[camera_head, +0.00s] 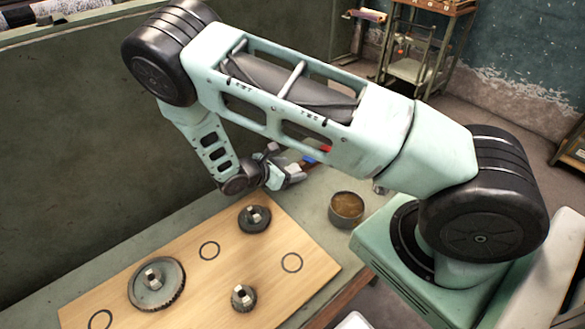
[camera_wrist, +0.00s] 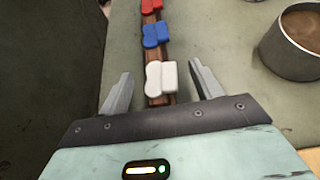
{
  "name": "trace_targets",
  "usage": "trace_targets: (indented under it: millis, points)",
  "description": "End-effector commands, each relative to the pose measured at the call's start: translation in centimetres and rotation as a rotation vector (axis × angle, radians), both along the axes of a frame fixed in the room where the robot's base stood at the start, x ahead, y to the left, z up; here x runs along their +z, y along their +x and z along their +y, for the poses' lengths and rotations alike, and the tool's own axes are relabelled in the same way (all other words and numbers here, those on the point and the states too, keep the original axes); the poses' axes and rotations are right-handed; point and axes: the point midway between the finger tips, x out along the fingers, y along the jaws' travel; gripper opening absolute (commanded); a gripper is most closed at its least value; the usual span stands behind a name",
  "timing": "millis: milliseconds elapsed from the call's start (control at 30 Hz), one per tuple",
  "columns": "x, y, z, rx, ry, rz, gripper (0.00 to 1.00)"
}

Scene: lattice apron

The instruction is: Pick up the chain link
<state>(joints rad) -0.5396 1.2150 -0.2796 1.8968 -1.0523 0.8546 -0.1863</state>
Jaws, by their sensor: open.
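Three two-lobed pieces that look like chain links sit in a row on a narrow brown wooden strip (camera_wrist: 150,18) in the wrist view. The nearest is a white link (camera_wrist: 160,77), then a blue link (camera_wrist: 155,35), then a red link (camera_wrist: 151,5) cut by the top edge. My gripper (camera_wrist: 162,68) is open, with one finger on each side of the white link and a gap on both sides. In the head view my gripper (camera_head: 285,178) is low over the back of the table, and the blue link (camera_head: 309,159) shows just beyond it.
A round metal tin (camera_wrist: 290,50) with brown contents stands right of the strip; the head view shows it too (camera_head: 347,210). A wooden board (camera_head: 215,280) with several dark gears and drawn circles lies in front. A dark green panel (camera_head: 90,150) rises behind the table.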

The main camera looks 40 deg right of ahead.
Motion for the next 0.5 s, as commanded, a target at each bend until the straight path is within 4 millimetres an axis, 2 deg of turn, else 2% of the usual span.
trace_targets:
  millis: [100, 133, 333, 367, 500]
  points:
    - [-0.02, 0.01, 0.02, 0.000, 0.000, 0.000, 0.65]
    - [-0.02, 0.01, 0.02, 0.000, 0.000, 0.000, 0.59]
    - [-0.01, 0.01, 0.04, 0.000, 0.000, 0.000, 0.03]
    - [-0.01, 0.02, 0.05, 0.000, 0.000, 0.000, 0.00]
    - [0.01, 0.02, 0.05, 0.001, 0.000, 0.000, 0.00]
